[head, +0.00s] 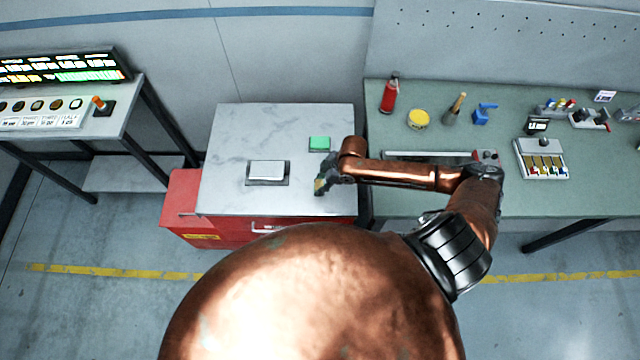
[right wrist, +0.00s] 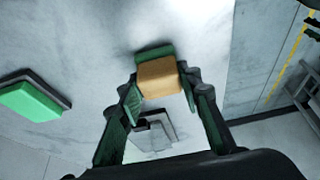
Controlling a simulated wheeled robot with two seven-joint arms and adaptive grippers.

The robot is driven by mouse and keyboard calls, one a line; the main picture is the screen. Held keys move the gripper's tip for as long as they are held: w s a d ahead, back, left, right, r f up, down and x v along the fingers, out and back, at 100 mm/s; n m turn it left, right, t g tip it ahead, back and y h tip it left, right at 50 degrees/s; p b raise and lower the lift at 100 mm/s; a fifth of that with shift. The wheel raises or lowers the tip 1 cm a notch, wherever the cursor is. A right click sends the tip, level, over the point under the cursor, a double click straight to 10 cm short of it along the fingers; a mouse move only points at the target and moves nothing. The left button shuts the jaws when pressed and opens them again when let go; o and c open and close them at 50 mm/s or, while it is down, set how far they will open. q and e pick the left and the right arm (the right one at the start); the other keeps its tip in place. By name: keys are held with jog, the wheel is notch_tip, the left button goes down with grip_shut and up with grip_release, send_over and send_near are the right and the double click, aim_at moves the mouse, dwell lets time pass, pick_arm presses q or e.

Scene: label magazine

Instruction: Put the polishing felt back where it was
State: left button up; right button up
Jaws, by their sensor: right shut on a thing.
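My right gripper (head: 322,186) is over the right front part of the marble-topped red cabinet (head: 225,199). It is shut on a small tan block with a green layer, which looks like the polishing felt (right wrist: 158,78); the fingers (right wrist: 165,100) are on either side of it in the right wrist view. The felt is small and partly covered in the head view. I cannot tell whether it touches the top. A green block (head: 319,143) on a grey base lies behind the gripper. A pale block (head: 267,170) lies on a dark tray to its left. My left gripper is out of view.
The green workbench (head: 400,165) on the right holds a red bottle (head: 389,95), a yellow tin (head: 418,119), a brush and several fixtures. A table with a lit display (head: 60,68) stands at the left. The marble top's left side is bare.

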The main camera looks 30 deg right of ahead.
jog(key=shift+f, duration=0.15)
jog(key=o, duration=1.2)
jog(key=b+v, duration=0.1)
jog(key=v, duration=1.1)
jog(key=shift+a+r, duration=0.1)
jog(key=shift+r, duration=0.15)
